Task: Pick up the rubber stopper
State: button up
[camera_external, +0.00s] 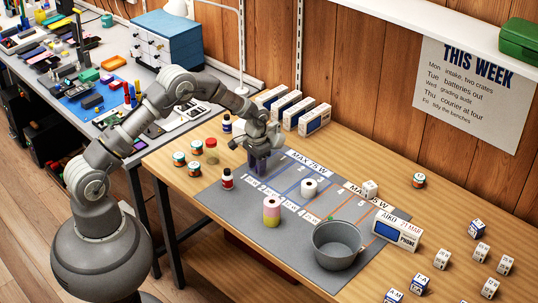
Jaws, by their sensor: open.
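My gripper (259,167) points down over the far left part of the grey mat (232,196), close to the mat's surface. Its fingers are open, but they are small and dark here, and I cannot tell whether anything stands between them. I cannot single out the rubber stopper for sure. A small red-topped piece (211,143) stands on the wood left of my gripper, beside the mat. A small white round piece (309,188) stands on the mat to the right of my gripper. Neither is clearly the stopper, which may be hidden by my gripper.
A grey pot (337,246), a pink-and-yellow cylinder (271,212) and a red-and-white bottle (227,180) stand on the mat. A phone box (397,232) is at its right end. Several small jars (195,169) stand left, with white boxes (313,120) behind. Lettered cubes (476,229) are scattered right.

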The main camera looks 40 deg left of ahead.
grip_shut()
jog(key=shift+r, duration=0.1)
dwell(0.4)
notch_tip(320, 180, up, 10)
jog(key=p, duration=0.4)
